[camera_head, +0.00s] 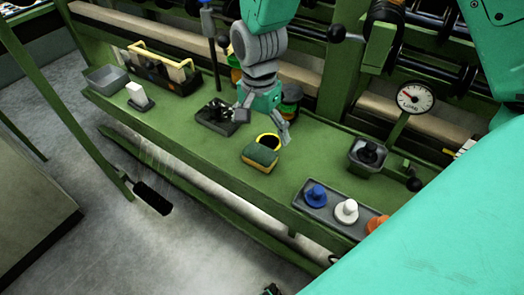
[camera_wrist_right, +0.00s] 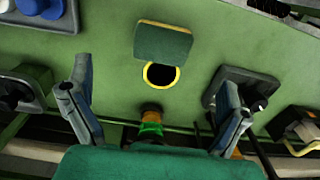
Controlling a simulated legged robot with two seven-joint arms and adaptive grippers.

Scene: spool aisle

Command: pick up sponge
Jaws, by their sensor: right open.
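The sponge (camera_head: 260,157), dark green on top with a yellow-brown lower layer, lies on the green bench near its front edge. It also shows in the right wrist view (camera_wrist_right: 163,44), beyond the fingertips. It lies right beside a yellow-rimmed round hole (camera_head: 268,141) in the bench top. My right gripper (camera_head: 262,131) is over the bench, just behind the sponge and hole, with its fingers spread and nothing between them. In the right wrist view the two fingers (camera_wrist_right: 152,88) stand wide apart. My left gripper is not visible.
A dark tray (camera_head: 218,120) with black parts stands left of the right gripper. Dark and green spools (camera_head: 291,95) stand close behind it. A grey tray (camera_head: 316,209) with coloured knobs is to the right, near a dial gauge (camera_head: 416,97).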

